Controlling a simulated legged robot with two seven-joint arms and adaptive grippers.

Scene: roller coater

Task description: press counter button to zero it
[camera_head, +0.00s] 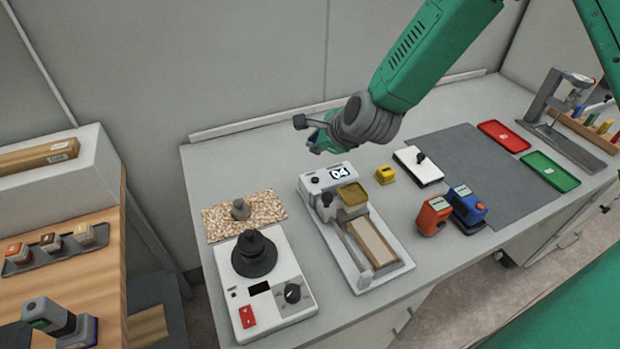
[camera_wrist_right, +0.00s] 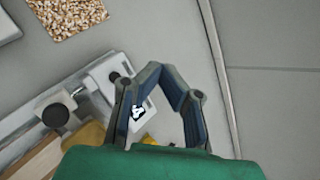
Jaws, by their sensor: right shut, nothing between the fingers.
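The roller coater (camera_head: 362,252) stands mid-table in the head view. At its back end is the white counter box (camera_head: 325,182) with a display (camera_head: 340,172) reading 04 and a small dark button (camera_head: 314,180) to its left. In the right wrist view the button (camera_wrist_right: 114,76) shows just left of the fingers, and the display (camera_wrist_right: 140,112) is partly hidden behind them. My right gripper (camera_head: 318,147) is shut and empty, above and behind the counter box and apart from it. Its fingers (camera_wrist_right: 160,68) meet at the tips in the wrist view. My left gripper is not in view.
A stirrer-like device (camera_head: 268,290) and a speckled mat (camera_head: 222,218) are to the left. A yellow block (camera_head: 385,174), a white plate (camera_head: 420,170), and orange (camera_head: 432,216) and blue (camera_head: 467,210) devices are to the right. The wall is close behind the table.

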